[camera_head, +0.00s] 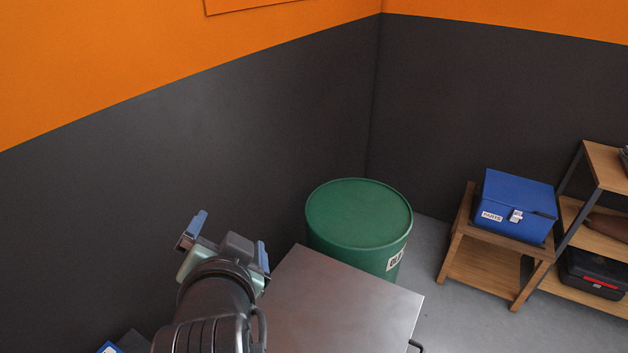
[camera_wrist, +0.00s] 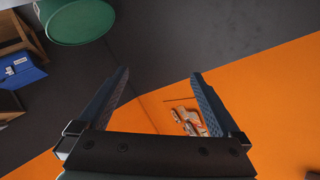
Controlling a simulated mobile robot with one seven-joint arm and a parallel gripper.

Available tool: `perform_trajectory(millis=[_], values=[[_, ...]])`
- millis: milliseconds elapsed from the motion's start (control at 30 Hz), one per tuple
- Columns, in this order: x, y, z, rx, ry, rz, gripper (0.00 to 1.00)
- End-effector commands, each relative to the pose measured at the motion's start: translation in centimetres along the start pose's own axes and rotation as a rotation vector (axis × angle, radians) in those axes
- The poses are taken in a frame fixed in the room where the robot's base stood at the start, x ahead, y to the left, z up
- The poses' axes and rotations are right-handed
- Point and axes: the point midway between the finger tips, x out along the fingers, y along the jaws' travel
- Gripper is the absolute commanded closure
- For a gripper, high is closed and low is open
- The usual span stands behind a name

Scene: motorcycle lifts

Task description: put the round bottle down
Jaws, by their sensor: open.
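My gripper (camera_head: 229,240) is raised in the lower left of the head view, beside the dark lower wall and left of a metal-topped cabinet (camera_head: 345,305). In the wrist view, my gripper (camera_wrist: 160,76) has its two blue fingers spread wide with nothing between them. No round bottle can be made out in either view. The bare part of the cabinet top that shows is empty; my arm hides what lies behind it.
A green drum (camera_head: 360,212) stands behind the cabinet near the corner. A blue parts box (camera_head: 515,205) sits on a wooden stand (camera_head: 470,265) at right, next to a shelf (camera_head: 610,165) holding a black case (camera_head: 595,275). Grey floor shows between cabinet and stand.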

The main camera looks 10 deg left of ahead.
Motion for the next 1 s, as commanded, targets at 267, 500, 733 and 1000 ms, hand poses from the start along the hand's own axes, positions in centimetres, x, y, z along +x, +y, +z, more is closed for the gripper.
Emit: perform_trajectory(millis=[267, 500, 733, 1000], values=[[-14.4, -5.0, -22.9, -0.396, 0.815, -0.14, 0.0], [-25.6, -6.8, -28.9, -0.612, 1.23, -0.076, 0.0], [-27.2, -7.0, -29.4, -0.644, 1.288, -0.059, 0.0], [-26.6, -6.4, -28.6, -0.641, 1.283, -0.062, 0.0]])
